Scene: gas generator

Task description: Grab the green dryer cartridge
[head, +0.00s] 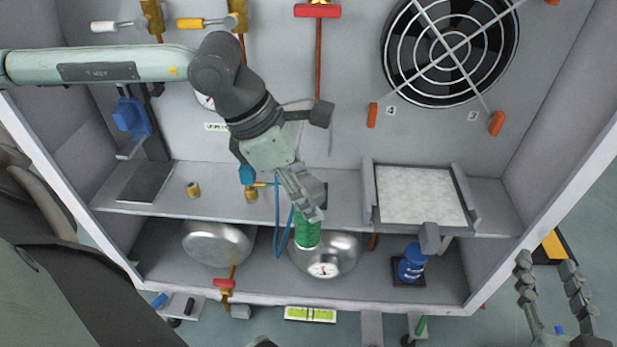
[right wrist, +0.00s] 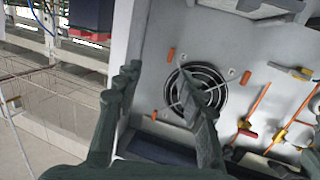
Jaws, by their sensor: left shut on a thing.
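The green dryer cartridge (head: 308,233) is a green cylinder in the middle of the cabinet in the head view, at the front of the middle shelf and in front of a round metal tank. My left gripper (head: 312,207) reaches down from above and is shut on its top. The fingers cover the upper end of the cartridge. My right gripper (head: 551,285) is at the lower right of the head view, outside the cabinet, with its fingers apart and nothing between them. Its open fingers also show in the right wrist view (right wrist: 165,95).
A white filter panel in a grey frame (head: 463,180) stands on the shelf at the right. A blue cylinder (head: 412,262) stands on the lower shelf. A metal tank with a gauge (head: 345,256) lies behind the cartridge. A fan (head: 450,45) is on the back wall.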

